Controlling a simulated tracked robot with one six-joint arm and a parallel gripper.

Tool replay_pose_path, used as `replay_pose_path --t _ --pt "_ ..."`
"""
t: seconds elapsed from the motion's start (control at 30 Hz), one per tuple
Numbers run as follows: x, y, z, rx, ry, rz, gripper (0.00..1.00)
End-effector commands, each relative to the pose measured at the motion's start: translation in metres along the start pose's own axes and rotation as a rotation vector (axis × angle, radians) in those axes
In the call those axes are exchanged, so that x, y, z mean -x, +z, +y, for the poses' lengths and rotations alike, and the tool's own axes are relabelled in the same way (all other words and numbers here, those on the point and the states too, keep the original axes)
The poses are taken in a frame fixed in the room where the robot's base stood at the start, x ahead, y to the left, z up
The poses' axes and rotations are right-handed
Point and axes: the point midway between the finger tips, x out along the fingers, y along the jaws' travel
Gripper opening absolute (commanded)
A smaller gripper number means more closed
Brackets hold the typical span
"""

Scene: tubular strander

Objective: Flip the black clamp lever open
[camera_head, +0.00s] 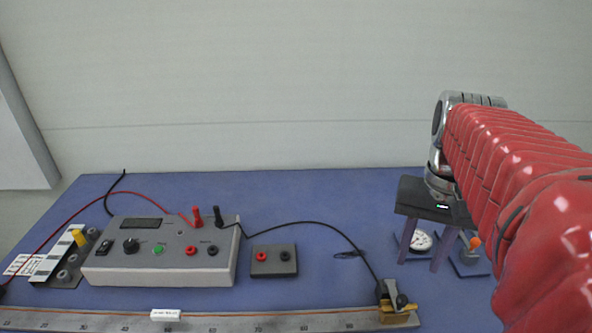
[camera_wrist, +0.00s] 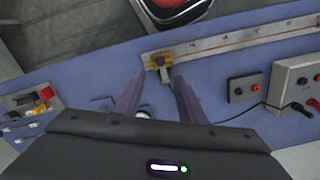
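The clamp is a brass-coloured block (camera_head: 399,316) at the right end of the ruled rail (camera_head: 230,322), with a dark lever (camera_head: 402,301) on top. In the wrist view the brass block (camera_wrist: 157,62) shows just beyond my fingertips, with a greyish lever-like part (camera_wrist: 165,76) pointing toward me; its exact pose is too small to tell. My gripper (camera_head: 421,266) points down, behind and above the clamp, its two purple fingers apart with nothing held. In the wrist view my gripper (camera_wrist: 157,82) frames the clamp between its fingertips without visible contact.
A dial gauge (camera_head: 420,241) sits behind my fingers, and an orange-tipped device (camera_head: 474,243) stands to their right. A black cable (camera_head: 330,232) runs to the clamp. A grey meter box (camera_head: 160,262) and a small terminal box (camera_head: 274,262) stand left. The blue tabletop between them is mostly clear.

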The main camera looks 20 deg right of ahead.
Motion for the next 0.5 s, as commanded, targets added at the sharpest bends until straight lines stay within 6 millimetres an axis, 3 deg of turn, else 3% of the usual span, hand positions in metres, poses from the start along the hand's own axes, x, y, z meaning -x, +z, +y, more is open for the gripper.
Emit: replay_pose_path --t 0.3,0.5 --pt "-0.002 0.0 -0.001 0.002 0.0 0.001 0.37" --pt "-0.016 0.0 -0.001 0.002 0.0 0.0 0.37"
